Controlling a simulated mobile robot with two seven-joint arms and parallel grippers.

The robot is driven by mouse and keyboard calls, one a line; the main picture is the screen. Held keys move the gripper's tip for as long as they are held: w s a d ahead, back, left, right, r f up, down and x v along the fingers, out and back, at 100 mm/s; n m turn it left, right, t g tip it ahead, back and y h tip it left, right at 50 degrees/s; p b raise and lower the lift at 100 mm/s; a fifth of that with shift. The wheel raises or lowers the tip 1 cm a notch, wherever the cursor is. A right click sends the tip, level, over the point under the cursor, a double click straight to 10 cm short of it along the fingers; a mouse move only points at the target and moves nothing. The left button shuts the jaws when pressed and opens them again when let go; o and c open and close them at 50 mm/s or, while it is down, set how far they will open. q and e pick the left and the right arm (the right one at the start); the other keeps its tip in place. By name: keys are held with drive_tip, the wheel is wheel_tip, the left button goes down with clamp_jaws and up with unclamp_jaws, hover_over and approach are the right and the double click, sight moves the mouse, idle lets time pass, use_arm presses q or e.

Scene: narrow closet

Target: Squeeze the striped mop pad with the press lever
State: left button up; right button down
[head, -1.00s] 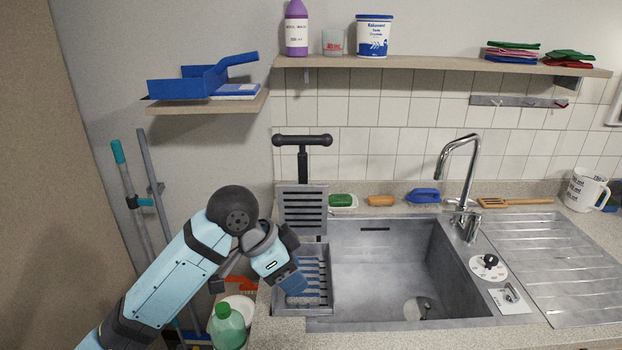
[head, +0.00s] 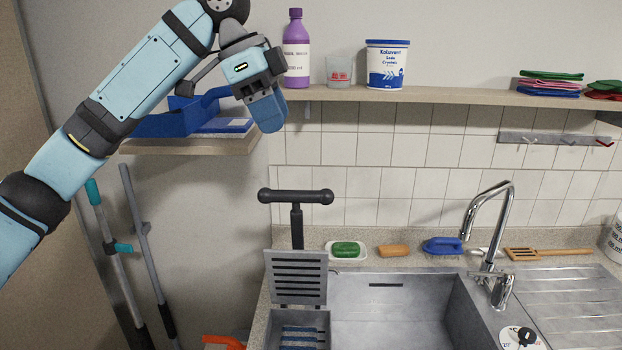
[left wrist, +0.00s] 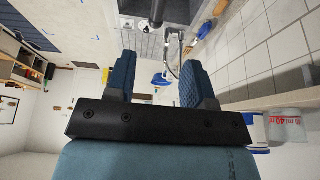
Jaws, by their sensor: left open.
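The press lever (head: 296,197) is a black T-shaped handle on a post, standing upright behind the sink's left end. A grey slotted plate (head: 297,277) stands in front of the post, tilted up over the press basket (head: 268,333). Blue stripes in the basket look like the striped mop pad (head: 301,337); the lower part is cut off by the picture edge. My left gripper (head: 268,114) is raised above and left of the lever, near shelf height, apart from it. In the left wrist view its blue fingers (left wrist: 160,78) are spread with nothing between them.
A purple bottle (head: 296,50), a glass (head: 339,71) and a white tub (head: 387,64) stand on the long shelf (head: 430,96) close to my gripper. A blue dustpan (head: 170,124) lies on the small shelf behind it. The faucet (head: 490,225) rises right of the sink.

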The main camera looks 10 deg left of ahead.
sight(308, 191)
use_arm(q)
drive_tip(key=x, duration=1.3)
drive_tip(key=shift+s+f, duration=0.1)
drive_tip(key=shift+f, duration=0.05)
use_arm(e)
drive_tip(key=shift+s+a+f, duration=0.1)
drive_tip(key=shift+s+f, duration=0.35)
drive_tip(key=shift+s, duration=0.2)
use_arm(q)
clamp_jaws()
